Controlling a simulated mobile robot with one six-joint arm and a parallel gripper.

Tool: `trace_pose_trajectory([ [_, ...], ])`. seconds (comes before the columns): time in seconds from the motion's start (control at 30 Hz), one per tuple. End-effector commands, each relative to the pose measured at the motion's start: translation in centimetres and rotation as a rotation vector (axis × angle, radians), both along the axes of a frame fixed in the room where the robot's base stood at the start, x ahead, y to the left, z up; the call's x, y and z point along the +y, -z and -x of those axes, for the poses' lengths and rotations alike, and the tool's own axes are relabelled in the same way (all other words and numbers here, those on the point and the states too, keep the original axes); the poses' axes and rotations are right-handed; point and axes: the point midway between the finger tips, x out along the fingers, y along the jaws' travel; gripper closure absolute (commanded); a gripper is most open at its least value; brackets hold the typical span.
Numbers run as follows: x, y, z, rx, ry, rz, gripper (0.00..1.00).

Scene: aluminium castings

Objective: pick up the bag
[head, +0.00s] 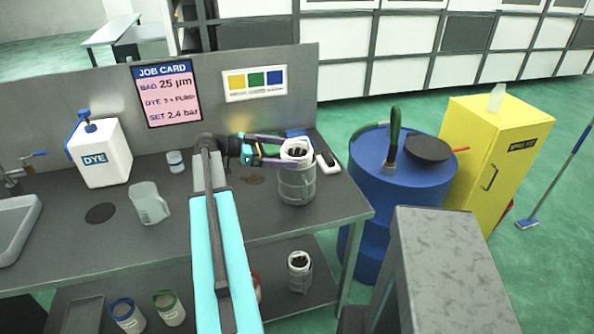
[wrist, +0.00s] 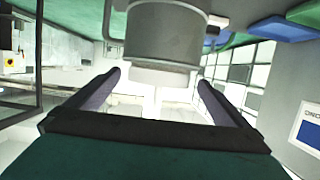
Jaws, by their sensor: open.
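My gripper (head: 296,152) is open over the bench, with its purple fingers on either side of the pale, open top (head: 299,147) of a grey cylindrical vessel (head: 296,186). Something dark shows inside that top. In the wrist view a grey cylinder with a wide lip (wrist: 162,75) sits between and beyond the two fingertips; I cannot tell whether they touch it. Which thing is the bag is unclear. Pale containers with a blue rim (head: 127,316) and a green rim (head: 169,308) stand on the lower shelf, beside a grey cylinder (head: 300,274) with dark contents.
A white DYE container (head: 100,155), a clear jug (head: 149,204) and a small jar (head: 175,162) stand on the bench left of my arm. A white device (head: 328,162) lies right of the vessel. A blue drum (head: 400,200) and yellow cabinet (head: 497,150) stand beyond the bench's right end.

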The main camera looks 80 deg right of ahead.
Motion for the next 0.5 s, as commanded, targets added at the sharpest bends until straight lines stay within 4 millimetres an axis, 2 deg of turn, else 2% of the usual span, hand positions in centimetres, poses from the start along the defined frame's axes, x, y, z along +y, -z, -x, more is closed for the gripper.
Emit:
trace_pose_trajectory([
  [0.23, -1.0, 0.5, 2.3, 0.000, 0.002, -0.001, 0.00],
  [0.5, -1.3, 0.9, 2.9, 0.000, 0.001, 0.001, 0.00],
])
